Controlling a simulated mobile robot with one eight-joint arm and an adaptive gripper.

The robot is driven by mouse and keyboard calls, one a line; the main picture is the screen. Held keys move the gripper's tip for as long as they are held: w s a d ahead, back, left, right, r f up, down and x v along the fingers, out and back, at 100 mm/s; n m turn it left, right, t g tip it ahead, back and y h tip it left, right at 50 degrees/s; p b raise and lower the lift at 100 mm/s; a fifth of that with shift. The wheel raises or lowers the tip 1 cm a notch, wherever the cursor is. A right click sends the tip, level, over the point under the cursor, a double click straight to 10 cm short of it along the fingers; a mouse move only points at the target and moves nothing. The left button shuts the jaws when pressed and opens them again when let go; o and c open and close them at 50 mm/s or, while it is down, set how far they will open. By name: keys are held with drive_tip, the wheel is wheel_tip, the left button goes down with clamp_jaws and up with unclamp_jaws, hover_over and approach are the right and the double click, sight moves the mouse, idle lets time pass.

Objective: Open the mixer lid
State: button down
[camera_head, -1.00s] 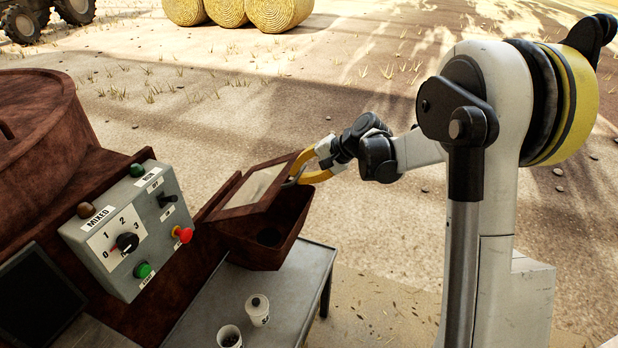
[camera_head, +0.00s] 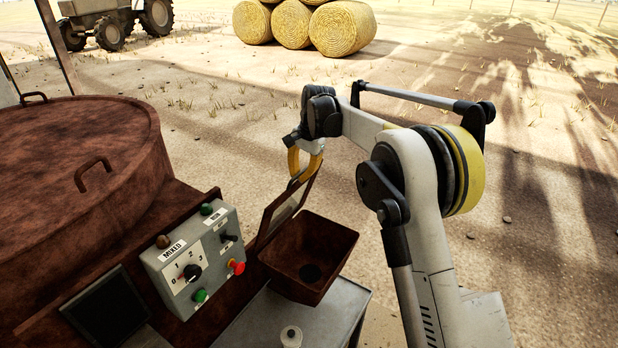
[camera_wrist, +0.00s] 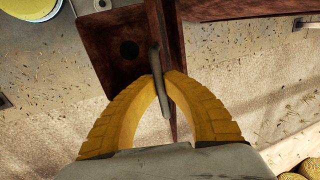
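The mixer's small hinged lid (camera_head: 281,213) is a rusty-framed panel, standing steeply raised at the left side of a rusty open hopper (camera_head: 338,272). The hopper's inside and a dark round hole at its bottom show. My gripper (camera_head: 302,178) is at the lid's top edge. In the wrist view its yellow fingers (camera_wrist: 163,76) close around the lid's grey bar handle (camera_wrist: 155,58). The lid (camera_wrist: 171,60) shows nearly edge-on there, beside the hopper (camera_wrist: 110,78). The fingertips are partly hidden behind the handle.
A large rusty drum (camera_head: 70,150) with handles on its top stands at left. A grey control box (camera_head: 180,250) with a dial, buttons and a red knob is left of the hopper. Open ground lies behind.

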drive_tip(key=shift+w+a+r, duration=0.15)
drive_tip(key=shift+w+a, duration=0.05)
drive_tip(key=shift+a, duration=0.1)
drive_tip(key=c, duration=1.5)
unclamp_jaws()
drive_tip(key=v, duration=1.2)
drive_tip(key=shift+d, duration=0.1)
